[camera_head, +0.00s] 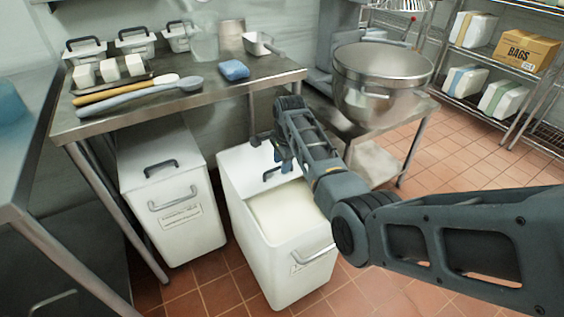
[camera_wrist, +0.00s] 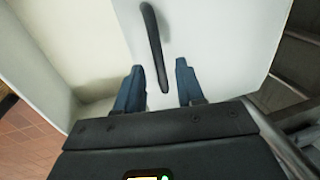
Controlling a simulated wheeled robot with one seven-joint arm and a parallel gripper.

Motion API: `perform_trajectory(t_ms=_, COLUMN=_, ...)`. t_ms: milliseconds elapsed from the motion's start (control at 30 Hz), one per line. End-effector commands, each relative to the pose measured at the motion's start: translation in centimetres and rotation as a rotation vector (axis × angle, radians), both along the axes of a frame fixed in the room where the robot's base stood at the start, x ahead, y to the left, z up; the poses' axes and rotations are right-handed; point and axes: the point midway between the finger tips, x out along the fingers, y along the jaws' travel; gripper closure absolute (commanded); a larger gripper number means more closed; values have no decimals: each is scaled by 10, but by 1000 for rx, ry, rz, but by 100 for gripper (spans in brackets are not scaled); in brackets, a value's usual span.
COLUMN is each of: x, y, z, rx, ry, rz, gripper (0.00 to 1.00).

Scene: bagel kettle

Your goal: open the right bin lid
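The right bin (camera_head: 290,265) is a white box under the table's right end. Its white lid (camera_head: 240,165) covers the back part, and the front part is uncovered, showing pale contents (camera_head: 280,210). A dark lid handle (camera_head: 268,174) is partly hidden by my gripper (camera_head: 285,163), which is low over the lid. In the wrist view the handle (camera_wrist: 153,40) runs down between the two blue fingers of my gripper (camera_wrist: 158,65). The fingers are apart, with gaps on both sides of the handle. I cannot tell how far above the lid they are.
The left bin (camera_head: 175,225) stands beside it with its lid closed. The steel table (camera_head: 215,95) overhangs both bins at the back. A stand with a large mixing bowl (camera_head: 375,85) is behind my arm at right. Tiled floor is free in front.

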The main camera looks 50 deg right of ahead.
Motion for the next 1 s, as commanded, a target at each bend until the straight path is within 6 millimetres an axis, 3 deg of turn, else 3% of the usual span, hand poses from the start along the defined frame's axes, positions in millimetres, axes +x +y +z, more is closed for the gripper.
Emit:
perform_trajectory(t_ms=500, x=-13, y=4, z=69, rx=0, ry=-1, rz=0, gripper=62)
perform_trajectory(t_ms=1000, x=-14, y=4, z=74, rx=0, ry=0, rz=0, gripper=62)
